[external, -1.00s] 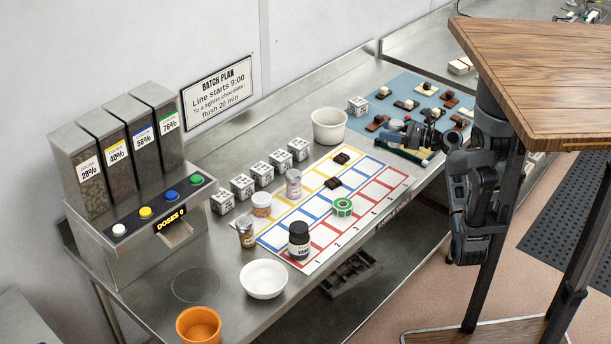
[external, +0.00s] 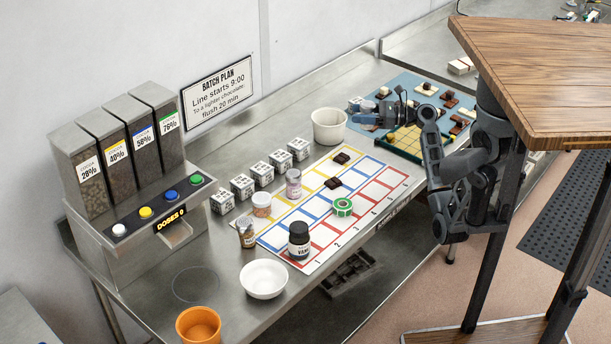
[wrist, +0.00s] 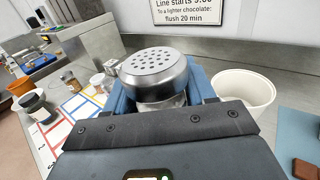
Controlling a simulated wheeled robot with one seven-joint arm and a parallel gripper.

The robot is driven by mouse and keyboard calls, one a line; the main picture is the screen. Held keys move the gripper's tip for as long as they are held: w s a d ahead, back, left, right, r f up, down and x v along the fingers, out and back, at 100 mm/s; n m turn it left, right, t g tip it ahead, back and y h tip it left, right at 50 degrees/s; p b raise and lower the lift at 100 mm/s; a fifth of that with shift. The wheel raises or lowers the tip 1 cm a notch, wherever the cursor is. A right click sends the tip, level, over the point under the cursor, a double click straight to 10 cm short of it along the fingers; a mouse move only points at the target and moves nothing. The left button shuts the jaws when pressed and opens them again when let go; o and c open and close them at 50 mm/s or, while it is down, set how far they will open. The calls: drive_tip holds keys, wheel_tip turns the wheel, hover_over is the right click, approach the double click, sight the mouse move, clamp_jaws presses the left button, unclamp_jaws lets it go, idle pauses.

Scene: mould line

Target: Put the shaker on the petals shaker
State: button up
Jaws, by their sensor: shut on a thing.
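My gripper (external: 366,119) is over the left end of the blue mat in the external view. In the wrist view its blue fingers (wrist: 160,104) are shut on a shaker (wrist: 155,72) with a domed, perforated silver lid, held lid up. I cannot clearly make out the held shaker in the external view. Several small containers stand on the bench left of the gripper: a purplish jar (external: 293,184), a jar with orange-pink contents (external: 262,205) and a brown-filled shaker (external: 246,232). Their labels are too small to tell which holds petals.
A white tub (external: 329,126) stands close left of my gripper. A printed grid sheet (external: 305,262) carries a dark bottle (external: 298,238), a green roll (external: 342,206) and chocolates. Labelled cubes (external: 279,161) line the back. A white bowl (external: 264,279) stands nearer.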

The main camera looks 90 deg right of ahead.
drive_tip(key=w+a+r+n+y, duration=0.1)
drive_tip(key=w+a+r+y, duration=0.15)
drive_tip(key=w, duration=0.45)
drive_tip(key=w+a+r+n+y, duration=0.2)
drive_tip(key=w+a+r, duration=0.15)
drive_tip(key=w, duration=0.45)
hover_over(288, 173)
drive_tip(key=shift+h, duration=0.25)
wheel_tip(288, 173, down, 8)
drive_tip(key=shift+w+r+p, duration=0.1)
drive_tip(key=shift+w+p, duration=0.05)
drive_tip(key=shift+p, duration=0.15)
drive_tip(key=shift+f, duration=2)
drive_tip(key=o, duration=1.1)
drive_tip(key=shift+f, duration=0.15)
drive_tip(key=s+b, duration=0.1)
drive_tip(key=s, duration=1.1)
drive_tip(key=shift+d, duration=0.4)
